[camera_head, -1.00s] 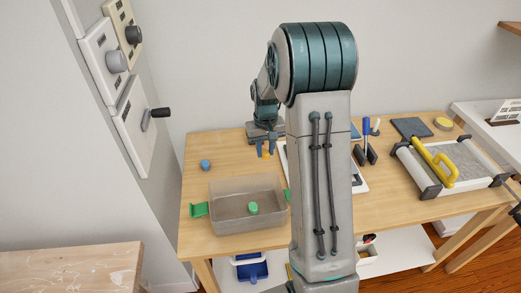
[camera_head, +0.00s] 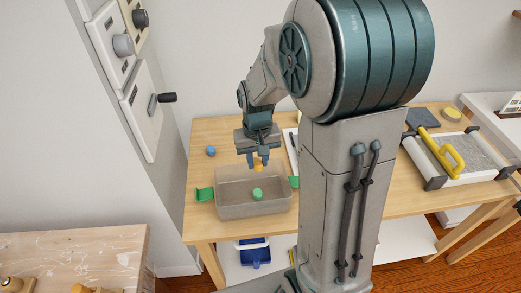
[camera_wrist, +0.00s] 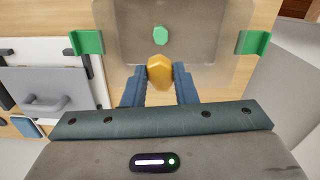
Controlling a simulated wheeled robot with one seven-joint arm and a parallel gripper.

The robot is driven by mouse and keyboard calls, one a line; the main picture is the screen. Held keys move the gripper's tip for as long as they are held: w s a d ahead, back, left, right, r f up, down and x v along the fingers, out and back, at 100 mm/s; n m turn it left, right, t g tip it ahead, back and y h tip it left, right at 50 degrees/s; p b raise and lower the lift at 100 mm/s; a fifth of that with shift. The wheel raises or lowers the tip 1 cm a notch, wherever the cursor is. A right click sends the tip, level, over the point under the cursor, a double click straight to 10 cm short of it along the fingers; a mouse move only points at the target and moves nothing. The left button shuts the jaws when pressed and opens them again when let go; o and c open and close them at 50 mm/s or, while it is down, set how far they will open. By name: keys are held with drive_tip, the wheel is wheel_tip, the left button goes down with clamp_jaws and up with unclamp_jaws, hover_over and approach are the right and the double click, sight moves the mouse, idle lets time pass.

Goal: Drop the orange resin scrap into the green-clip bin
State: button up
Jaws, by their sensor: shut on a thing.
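The orange resin scrap (camera_head: 258,165) is held between the blue fingers of my gripper (camera_head: 258,160). In the wrist view the scrap (camera_wrist: 160,73) sits between the fingertips (camera_wrist: 160,80), which are shut on it. The green-clip bin (camera_head: 232,209) is a translucent grey box with a green clip at each end. My gripper holds the scrap above the bin, near its back edge. In the wrist view the bin (camera_wrist: 125,45) lies just beyond the scrap. A green piece (camera_head: 257,194) lies inside the bin.
A blue piece (camera_head: 211,151) lies on the wooden table (camera_head: 200,170), behind and left of the bin. A screen frame with a yellow handle (camera_head: 450,160) stands at the right. A wooden bench (camera_head: 70,250) is at the lower left.

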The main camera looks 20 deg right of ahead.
sight(258, 163)
drive_tip(key=shift+f+b, duration=2.25)
drive_tip(key=shift+f, duration=0.75)
drive_tip(key=o, duration=1)
drive_tip(key=shift+o, duration=0.2)
wheel_tip(258, 163, up, 14)
drive_tip(key=shift+f+p, duration=0.1)
drive_tip(key=shift+p, duration=0.35)
